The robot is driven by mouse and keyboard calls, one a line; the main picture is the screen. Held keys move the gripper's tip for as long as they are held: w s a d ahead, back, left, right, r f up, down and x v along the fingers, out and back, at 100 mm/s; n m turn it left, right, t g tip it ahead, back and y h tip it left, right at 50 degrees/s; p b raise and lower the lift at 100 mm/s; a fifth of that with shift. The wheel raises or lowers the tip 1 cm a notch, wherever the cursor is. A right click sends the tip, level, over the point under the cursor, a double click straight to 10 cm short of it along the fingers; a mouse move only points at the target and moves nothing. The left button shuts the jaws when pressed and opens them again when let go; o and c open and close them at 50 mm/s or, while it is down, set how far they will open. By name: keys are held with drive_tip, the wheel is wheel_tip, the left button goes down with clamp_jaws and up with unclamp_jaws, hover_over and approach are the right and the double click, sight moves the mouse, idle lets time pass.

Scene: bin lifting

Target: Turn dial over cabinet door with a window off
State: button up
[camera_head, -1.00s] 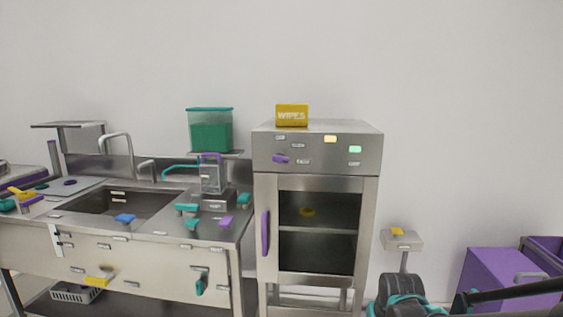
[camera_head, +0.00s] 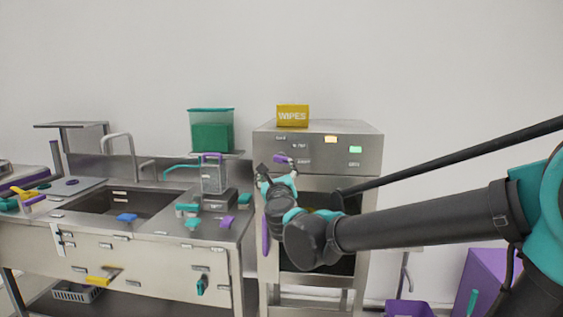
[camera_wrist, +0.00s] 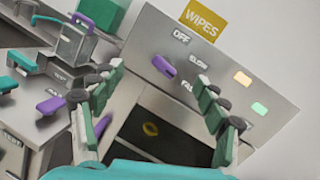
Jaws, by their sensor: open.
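The purple dial (camera_head: 283,159) is on the front panel of the steel cabinet (camera_head: 325,148), above the door with a window. In the wrist view the dial (camera_wrist: 164,66) sits between labels that read OFF, SLOW and a partly hidden third one. It is tilted, with one end toward the upper left, near the OFF side. My gripper (camera_head: 272,175) is just in front of and below the panel in the head view. In the wrist view my gripper (camera_wrist: 160,90) is open, with its fingers spread on either side of the dial and nothing between them.
A yellow WIPES box (camera_head: 293,115) stands on the cabinet. An orange light (camera_wrist: 243,78) and a green light (camera_wrist: 259,108) are on the panel's right. The door's purple handle (camera_head: 266,234) is below. The sink counter (camera_head: 205,231) with a dispenser stands close on the left.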

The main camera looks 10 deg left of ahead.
sight(281, 160)
drive_tip(key=w+m+h, duration=0.1)
drive_tip(key=w+m, duration=0.1)
drive_tip(key=w, duration=0.3)
drive_tip(key=w+m+h, duration=0.2)
drive_tip(key=w+m, duration=0.1)
drive_tip(key=w, duration=0.2)
drive_tip(key=w+f+m+g+h, duration=0.1)
drive_tip(key=w+m, duration=0.2)
drive_tip(key=w, duration=0.3)
drive_tip(key=shift+c, duration=0.5)
drive_tip(key=c, duration=1.1)
drive_tip(key=shift+o, duration=0.2)
